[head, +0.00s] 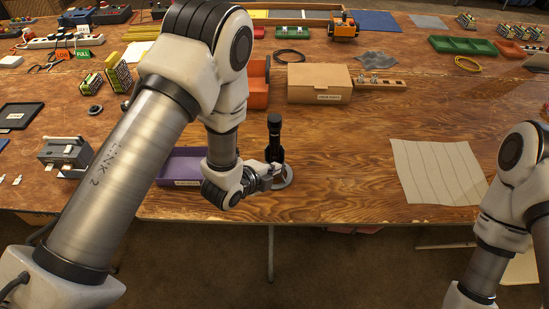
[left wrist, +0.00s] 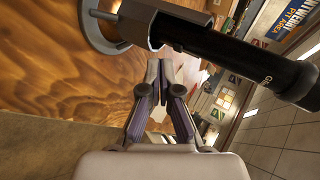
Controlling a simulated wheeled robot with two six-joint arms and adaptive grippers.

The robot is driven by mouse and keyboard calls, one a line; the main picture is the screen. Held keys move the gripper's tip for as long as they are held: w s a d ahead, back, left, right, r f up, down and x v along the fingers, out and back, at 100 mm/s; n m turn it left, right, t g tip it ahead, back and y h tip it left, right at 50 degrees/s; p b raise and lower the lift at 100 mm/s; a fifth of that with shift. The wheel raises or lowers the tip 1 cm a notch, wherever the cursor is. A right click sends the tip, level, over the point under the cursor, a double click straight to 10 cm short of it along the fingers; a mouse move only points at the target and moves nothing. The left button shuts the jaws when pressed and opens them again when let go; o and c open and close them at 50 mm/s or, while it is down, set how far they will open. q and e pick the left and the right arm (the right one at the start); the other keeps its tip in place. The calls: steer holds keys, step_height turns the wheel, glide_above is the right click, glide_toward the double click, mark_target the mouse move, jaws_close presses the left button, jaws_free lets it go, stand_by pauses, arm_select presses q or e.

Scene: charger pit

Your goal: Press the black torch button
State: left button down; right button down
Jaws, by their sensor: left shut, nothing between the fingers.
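The black torch (head: 274,136) stands upright near the front edge of the table, in a grey stand with a round base (head: 287,181). My left gripper (head: 275,171) is low beside the torch. In the left wrist view the torch (left wrist: 235,55) crosses the upper right, with a grey bracket around one end and the ring base (left wrist: 90,25) at upper left. The left fingers (left wrist: 165,68) are shut and empty, their tips close to the torch's lower part. I cannot tell whether they touch it. The button is not visible. My right gripper is out of view.
A purple tray (head: 178,170) lies left of my left wrist. A cardboard box (head: 319,83) and an orange bin (head: 258,95) stand behind the torch. A ridged pale sheet (head: 437,172) lies at the right. The table between torch and sheet is clear.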

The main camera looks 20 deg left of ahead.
arm_select(q)
steer(key=shift+w, duration=0.1)
steer(key=shift+w+a, duration=0.1)
steer(key=shift+w, duration=0.25)
steer(key=shift+w+a, duration=0.15)
steer(key=shift+w, duration=0.35)
stand_by(0.6)
stand_by(0.5)
steer(key=shift+s+d+b, duration=0.25)
steer(key=shift+s+b, duration=0.05)
steer(key=shift+s, duration=0.65)
steer(key=s, duration=0.2)
steer(key=s+d, duration=0.1)
steer(key=s, duration=0.1)
steer(key=shift+s+d, duration=0.2)
steer(key=shift+s, duration=0.2)
